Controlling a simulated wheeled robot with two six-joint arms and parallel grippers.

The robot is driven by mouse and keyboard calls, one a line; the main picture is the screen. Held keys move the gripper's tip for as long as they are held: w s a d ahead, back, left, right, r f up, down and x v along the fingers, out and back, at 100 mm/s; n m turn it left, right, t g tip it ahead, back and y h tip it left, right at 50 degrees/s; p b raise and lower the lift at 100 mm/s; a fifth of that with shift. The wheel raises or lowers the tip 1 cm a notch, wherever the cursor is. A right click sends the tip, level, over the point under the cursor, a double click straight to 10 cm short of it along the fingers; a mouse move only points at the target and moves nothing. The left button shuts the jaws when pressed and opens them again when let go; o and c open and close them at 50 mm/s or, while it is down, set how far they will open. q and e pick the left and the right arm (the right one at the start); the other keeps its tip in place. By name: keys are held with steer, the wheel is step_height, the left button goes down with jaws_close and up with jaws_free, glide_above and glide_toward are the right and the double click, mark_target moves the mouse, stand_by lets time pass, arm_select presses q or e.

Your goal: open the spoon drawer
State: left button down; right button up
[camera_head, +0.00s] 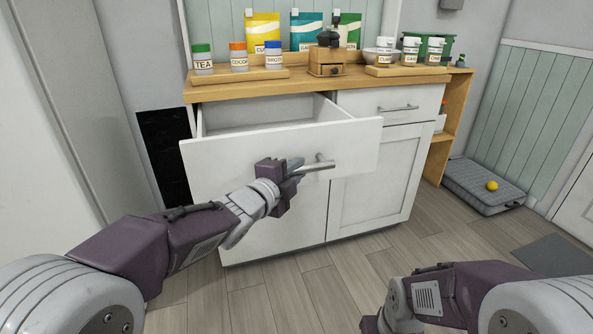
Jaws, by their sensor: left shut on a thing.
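The left drawer (235,151) of the white cabinet is pulled out, and its inside shows as an empty-looking white box behind the front panel. Its metal bar handle (322,164) sits on the panel's right part. My left gripper (292,166) is shut on the left part of this handle, in front of the panel. The drawer's floor is partly hidden by the front panel. My right arm comes in at the bottom right, low over the floor, and its fingers are out of the frame.
The right drawer (385,105) and the cabinet door (375,178) below it are shut. The wooden counter (350,81) above holds jars, pouches and a coffee grinder (327,62). The wooden floor in front is clear.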

arm_select(q)
steer(key=c, duration=1.3)
jaws_free()
steer(key=p+v, duration=0.3)
steer(key=v, duration=0.6)
steer(key=shift+f, duration=0.1)
